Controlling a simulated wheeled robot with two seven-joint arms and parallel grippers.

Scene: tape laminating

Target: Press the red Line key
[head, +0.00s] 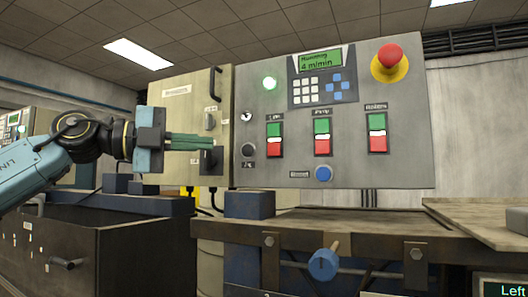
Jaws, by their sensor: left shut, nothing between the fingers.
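The grey control panel (395,165) fills the middle of the head view. Its leftmost green-and-red switch, whose small label seems to read Line, has the red Line key (274,147) as its lower half. The green key (274,130) sits above it. My left gripper (211,142) is shut and empty, its greenish fingers pointing right. In the picture its tips overlap the beige cabinet, left of the panel and at about the red key's height. A clear gap shows between tips and key. My right gripper is not in view.
Two similar switches, the middle (322,137) and right (377,133) ones, sit beside it. A blue button (323,173) is below. The beige cabinet (180,105) carries a black handle (215,83).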

